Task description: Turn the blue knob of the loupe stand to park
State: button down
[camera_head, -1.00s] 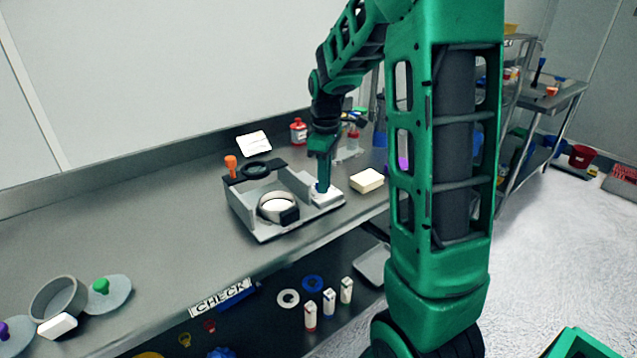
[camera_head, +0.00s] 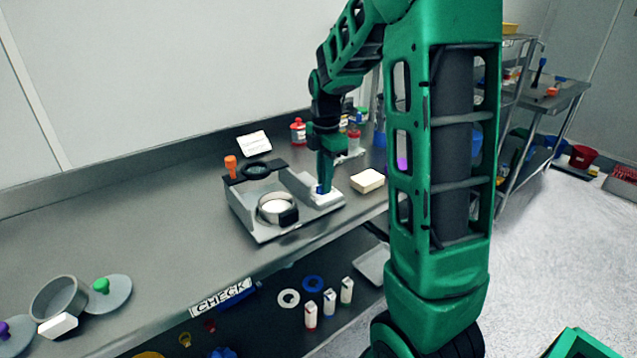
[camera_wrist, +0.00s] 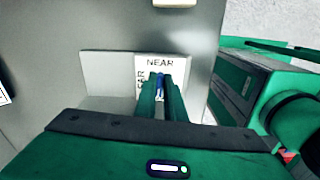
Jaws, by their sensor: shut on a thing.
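The loupe stand (camera_head: 264,232) is a grey tray-like fixture on the steel counter, with a round pale dish (camera_head: 277,207) and a dark ring at its back. Its blue knob (camera_head: 321,189) stands on a white plate at the right end. My gripper (camera_head: 324,186) points down over that plate and is shut on the knob. In the wrist view, the blue knob (camera_wrist: 160,84) shows between my two green fingers. The white plate (camera_wrist: 160,62) there reads NEAR at its far edge, with letters partly hidden along its left side. The word park is not visible.
A cream block (camera_head: 368,180) lies just right of the stand. An orange-handled piece (camera_head: 231,165) stands at its back left. A red-and-white bottle (camera_head: 298,131) and other bottles are behind. The counter left of the stand is largely clear.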

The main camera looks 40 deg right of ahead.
jog(key=shift+s+n, duration=0.1)
jog(key=shift+n, duration=0.5)
jog(key=c, duration=1.8)
grip_release()
jog(key=shift+c, duration=0.2)
jog(key=shift+r, duration=0.15)
notch_tip(320, 180, up, 10)
jog(key=shift+r, duration=0.2)
